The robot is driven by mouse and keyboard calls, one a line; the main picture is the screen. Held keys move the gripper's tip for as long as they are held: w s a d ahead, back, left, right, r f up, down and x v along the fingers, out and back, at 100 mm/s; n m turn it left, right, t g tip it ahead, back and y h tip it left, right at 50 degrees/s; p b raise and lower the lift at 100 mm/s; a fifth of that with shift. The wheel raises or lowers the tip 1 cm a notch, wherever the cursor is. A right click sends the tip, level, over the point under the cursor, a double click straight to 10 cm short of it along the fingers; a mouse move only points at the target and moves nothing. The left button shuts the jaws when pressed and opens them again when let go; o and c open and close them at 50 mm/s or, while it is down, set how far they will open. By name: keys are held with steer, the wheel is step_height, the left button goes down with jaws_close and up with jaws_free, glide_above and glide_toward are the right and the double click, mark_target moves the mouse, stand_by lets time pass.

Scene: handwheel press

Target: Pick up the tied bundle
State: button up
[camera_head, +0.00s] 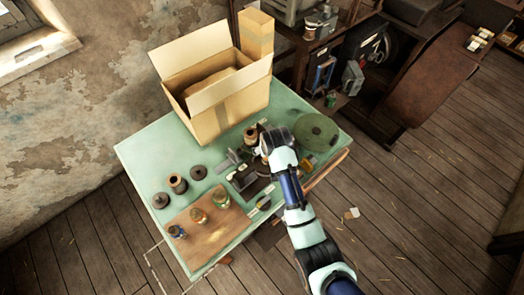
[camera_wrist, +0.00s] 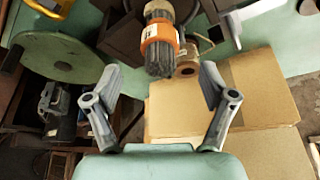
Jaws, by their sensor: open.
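The tied bundle (camera_wrist: 160,48) shows in the wrist view as a cluster of dark rods with an orange band around it. My gripper (camera_wrist: 161,88) is open, with its two fingers spread left and right and nothing between the tips. The bundle appears just beyond the fingertips, roughly centred between them in the picture; no contact shows. In the head view my gripper (camera_head: 268,143) is over the middle right of the green table (camera_head: 150,152). The bundle cannot be made out there, and my gripper and arm cover part of that area.
An open cardboard box (camera_head: 222,105) stands at the table's back. A green disc (camera_head: 316,132) lies right of my gripper; a brown spool (camera_head: 250,137) stands to its left. A dark press base (camera_head: 250,181) is close by. A wooden board (camera_head: 212,238) with several jars lies at front left.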

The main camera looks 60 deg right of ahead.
steer(key=x, duration=0.7)
steer(key=shift+w+d+r+b, duration=0.1)
steer(key=shift+d+b, duration=0.05)
steer(key=shift+b, duration=0.25)
steer(key=c, duration=1.3)
steer(key=shift+r, duration=0.1)
steer(key=shift+a+r, duration=0.35)
steer(key=shift+r, duration=0.05)
steer(key=s+a+r+p, duration=0.2)
steer(key=s+a+r, duration=0.5)
steer(key=a, duration=0.4)
steer(key=shift+s, duration=0.25)
